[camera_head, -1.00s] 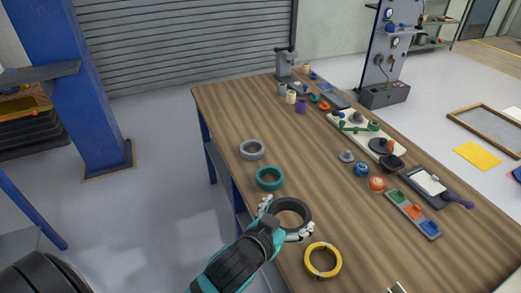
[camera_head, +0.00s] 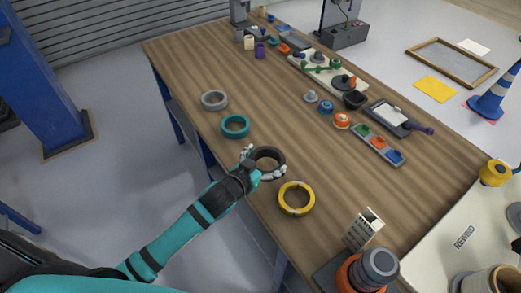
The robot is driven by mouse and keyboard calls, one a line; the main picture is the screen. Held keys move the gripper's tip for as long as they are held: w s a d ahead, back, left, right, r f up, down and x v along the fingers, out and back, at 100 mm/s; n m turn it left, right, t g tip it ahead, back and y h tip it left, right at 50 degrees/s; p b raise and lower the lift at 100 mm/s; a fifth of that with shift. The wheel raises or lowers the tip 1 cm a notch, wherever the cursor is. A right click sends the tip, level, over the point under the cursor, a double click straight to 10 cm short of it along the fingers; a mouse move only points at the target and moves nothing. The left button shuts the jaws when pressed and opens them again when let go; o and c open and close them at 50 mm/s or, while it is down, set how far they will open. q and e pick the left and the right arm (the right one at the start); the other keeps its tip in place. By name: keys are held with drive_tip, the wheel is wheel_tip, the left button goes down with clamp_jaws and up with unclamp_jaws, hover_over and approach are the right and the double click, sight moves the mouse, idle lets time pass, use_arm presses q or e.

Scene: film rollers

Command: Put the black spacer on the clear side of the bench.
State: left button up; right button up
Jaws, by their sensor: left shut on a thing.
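The black spacer (camera_head: 268,153) is a dark ring near the bench's left edge. My left gripper (camera_head: 262,165) has its fingers around the ring's near side and is shut on it. I cannot tell whether the ring touches the bench or is slightly above it. The wooden bench (camera_head: 215,65) runs from upper left to lower right. A grey ring (camera_head: 215,92) and a teal ring (camera_head: 235,118) lie beyond the gripper, and a yellow ring (camera_head: 296,212) lies nearer. My right gripper is not in view.
Along the right side stand a board with small parts (camera_head: 300,62), knobs, a clipboard (camera_head: 385,112) and a tray of coloured pieces (camera_head: 385,150). An orange-and-grey device (camera_head: 365,272) stands at the near end. The middle strip of the bench is bare.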

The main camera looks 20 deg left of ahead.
sight(261, 157)
use_arm(q)
drive_tip(key=w, duration=0.1)
drive_tip(key=w+a, duration=0.1)
drive_tip(key=w, duration=0.1)
drive_tip(key=w+a, duration=0.1)
drive_tip(key=shift+w+a+f, duration=0.1)
drive_tip(key=shift+w+f, duration=0.15)
drive_tip(key=shift+f+p, duration=0.35)
drive_tip(key=shift+f, duration=1.35)
drive_tip(key=shift+f, duration=0.2)
drive_tip(key=o, duration=1)
drive_tip(key=shift+r, duration=0.2)
drive_tip(key=shift+s, duration=0.45)
drive_tip(key=v, duration=1.1)
drive_tip(key=shift+a+r, duration=0.15)
drive_tip(key=shift+r, duration=0.05)
